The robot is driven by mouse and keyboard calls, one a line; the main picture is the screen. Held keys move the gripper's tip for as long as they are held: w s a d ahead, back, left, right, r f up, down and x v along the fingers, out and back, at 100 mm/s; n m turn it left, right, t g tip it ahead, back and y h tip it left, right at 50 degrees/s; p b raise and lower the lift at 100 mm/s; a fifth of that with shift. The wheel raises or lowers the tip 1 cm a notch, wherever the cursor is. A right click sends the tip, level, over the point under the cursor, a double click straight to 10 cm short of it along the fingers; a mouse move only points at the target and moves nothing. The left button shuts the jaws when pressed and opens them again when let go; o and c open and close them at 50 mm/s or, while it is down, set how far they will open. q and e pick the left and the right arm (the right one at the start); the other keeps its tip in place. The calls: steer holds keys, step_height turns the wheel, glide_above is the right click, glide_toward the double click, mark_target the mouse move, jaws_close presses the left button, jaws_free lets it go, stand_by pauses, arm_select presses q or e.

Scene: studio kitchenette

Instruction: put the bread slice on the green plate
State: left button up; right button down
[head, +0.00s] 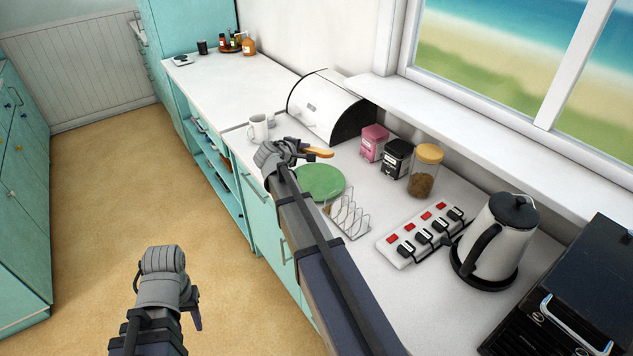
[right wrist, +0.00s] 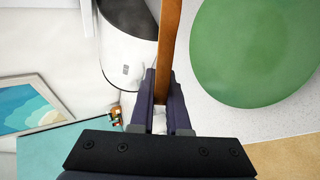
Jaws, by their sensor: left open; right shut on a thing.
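The bread slice (head: 321,153) is seen nearly edge-on, with a brown crust. My right gripper (head: 303,151) is shut on it and holds it above the counter, by the far edge of the green plate in the head view. The slice also shows edge-on between the fingers in the right wrist view (right wrist: 170,45). The green plate (head: 320,180) lies flat on the counter with nothing seen on it; my right arm hides a bit of its left side. It fills the upper right of the right wrist view (right wrist: 262,48). My left gripper (head: 196,318) is open and empty over the floor.
A wire toast rack (head: 350,218) stands close to the plate's near side. Behind are a white bread bin (head: 322,106), a mug (head: 258,128), pink (head: 374,142) and black (head: 397,158) tins and a jar (head: 424,178). A power strip (head: 408,243) and kettle (head: 503,240) stand right.

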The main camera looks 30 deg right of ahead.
step_height(320, 180, down, 10)
steer(key=b, duration=0.9)
steer(key=shift+b, duration=0.4)
steer(key=shift+r, duration=0.1)
steer(key=c, duration=1.1)
jaws_free()
steer(key=shift+o, duration=0.2)
steer(key=p+v, duration=0.4)
steer(key=v, duration=0.3)
steer(key=shift+s+a+r, duration=0.1)
steer(key=shift+r, duration=0.05)
steer(key=shift+s+a, duration=0.15)
steer(key=shift+a, duration=0.15)
steer(key=shift+r, duration=0.1)
